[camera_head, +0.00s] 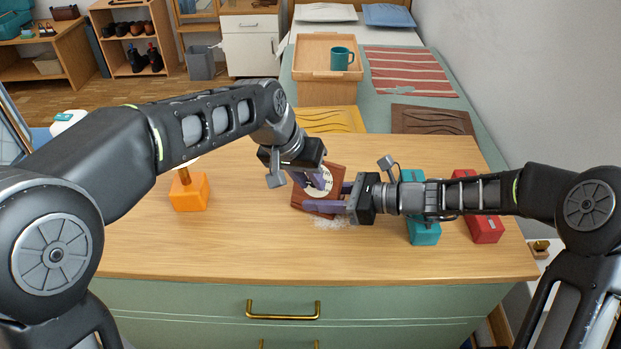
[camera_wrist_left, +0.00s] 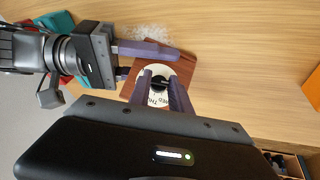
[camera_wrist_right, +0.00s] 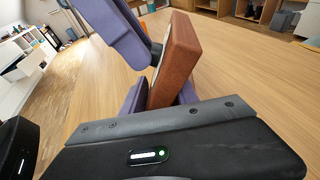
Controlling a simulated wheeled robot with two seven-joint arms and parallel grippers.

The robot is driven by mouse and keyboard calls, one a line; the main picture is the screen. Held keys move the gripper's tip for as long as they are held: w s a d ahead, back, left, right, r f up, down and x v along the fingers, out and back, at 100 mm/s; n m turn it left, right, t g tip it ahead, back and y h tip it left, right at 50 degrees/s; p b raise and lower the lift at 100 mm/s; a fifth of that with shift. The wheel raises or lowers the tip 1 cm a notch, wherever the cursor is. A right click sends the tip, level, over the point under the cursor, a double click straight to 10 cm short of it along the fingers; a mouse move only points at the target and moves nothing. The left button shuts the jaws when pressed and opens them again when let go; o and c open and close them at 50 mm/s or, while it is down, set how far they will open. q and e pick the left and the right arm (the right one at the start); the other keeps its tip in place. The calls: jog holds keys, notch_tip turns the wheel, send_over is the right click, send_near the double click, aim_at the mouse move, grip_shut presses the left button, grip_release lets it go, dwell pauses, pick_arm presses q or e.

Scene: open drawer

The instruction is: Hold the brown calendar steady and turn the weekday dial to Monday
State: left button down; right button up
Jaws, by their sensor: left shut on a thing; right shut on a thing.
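The brown calendar (camera_head: 328,174) stands on the dresser top, a reddish-brown block with a round white dial (camera_head: 321,184) on its face. In the left wrist view the dial (camera_wrist_left: 157,92) has a dark centre knob and lettering at its rim, partly hidden by fingers, so I cannot tell which day is set. My left gripper (camera_head: 318,182) reaches the dial from above and is shut on its knob (camera_wrist_left: 160,84). My right gripper (camera_head: 332,198) comes from the right and is shut on the calendar body, which shows edge-on between its fingers in the right wrist view (camera_wrist_right: 178,62).
An orange lamp base (camera_head: 189,192) stands to the left. A teal block (camera_head: 424,233) and a red block (camera_head: 486,228) stand under and beside my right forearm. A whitish patch (camera_head: 334,222) lies near the calendar. The front of the dresser top (camera_head: 200,255) is clear.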

pick_arm(q)
jog(key=n+h, duration=0.2)
jog(key=shift+w+a+f+n+g, duration=0.1)
jog(key=shift+a+n+g, duration=0.15)
jog(key=shift+n+g, duration=0.05)
pick_arm(e)
jog(key=shift+d+f, duration=0.15)
jog(key=shift+f, duration=0.2)
pick_arm(q)
jog(key=shift+h, duration=0.3)
jog(key=c, duration=1.2)
grip_release()
jog(key=v, duration=1.2)
pick_arm(e)
jog(key=o, duration=1.1)
jog(key=shift+r, duration=0.1)
jog(key=shift+c, duration=0.2)
